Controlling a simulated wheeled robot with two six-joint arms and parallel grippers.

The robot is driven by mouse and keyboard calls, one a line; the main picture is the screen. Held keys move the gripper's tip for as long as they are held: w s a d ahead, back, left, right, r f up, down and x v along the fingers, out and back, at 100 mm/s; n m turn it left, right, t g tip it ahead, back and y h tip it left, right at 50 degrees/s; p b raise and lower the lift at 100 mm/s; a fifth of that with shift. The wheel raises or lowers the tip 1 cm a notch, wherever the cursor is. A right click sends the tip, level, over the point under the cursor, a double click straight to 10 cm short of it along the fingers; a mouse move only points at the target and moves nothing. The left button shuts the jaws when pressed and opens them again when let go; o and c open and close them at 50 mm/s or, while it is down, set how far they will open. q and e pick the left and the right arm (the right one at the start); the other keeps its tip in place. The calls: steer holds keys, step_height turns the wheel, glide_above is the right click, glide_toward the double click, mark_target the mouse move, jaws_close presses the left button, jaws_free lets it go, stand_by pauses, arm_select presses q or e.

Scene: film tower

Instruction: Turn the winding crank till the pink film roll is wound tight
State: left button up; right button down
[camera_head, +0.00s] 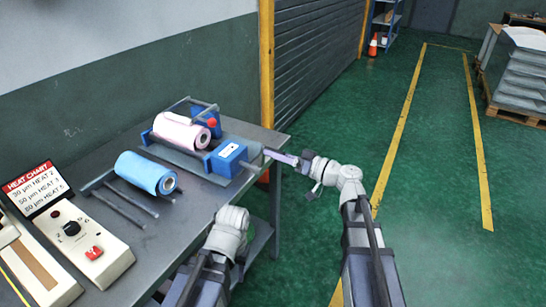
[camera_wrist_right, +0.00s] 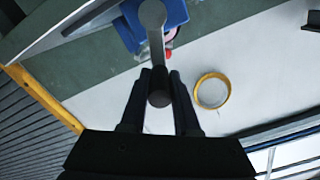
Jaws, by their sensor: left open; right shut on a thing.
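The pink film roll (camera_head: 181,131) lies on the blue winder at the back of the bench. A blue crank box (camera_head: 229,159) stands at the winder's front right, and its blue body also shows in the wrist view (camera_wrist_right: 172,14). The grey winding crank (camera_wrist_right: 154,40) ends in a dark handle (camera_wrist_right: 159,98). My right gripper (camera_head: 283,156) is shut on that handle, with its fingers (camera_wrist_right: 159,88) on either side. My left gripper (camera_head: 232,220) is open and empty near the bench's front edge, apart from the winder; its fingertips are mostly hidden.
A blue film roll (camera_head: 147,173) lies on a rack left of the winder. A heat control box (camera_head: 84,243) and heat chart (camera_head: 34,189) stand at the left. A yellow post (camera_head: 266,65) rises behind the bench.

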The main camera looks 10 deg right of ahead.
steer(key=w+d+f+m+b, duration=0.2)
steer(key=f+m+b, duration=0.7)
steer(key=m, duration=1.1)
steer(key=shift+w+d+f+b, duration=0.15)
steer(key=shift+w+f+b, duration=0.15)
steer(key=shift+w+f, duration=0.25)
steer(key=c, duration=0.7)
jaws_free()
steer(key=shift+r, duration=0.1)
steer(key=shift+o, duration=0.2)
steer(key=v, duration=0.7)
steer(key=shift+s+d, duration=0.25)
steer(key=shift+d, duration=0.05)
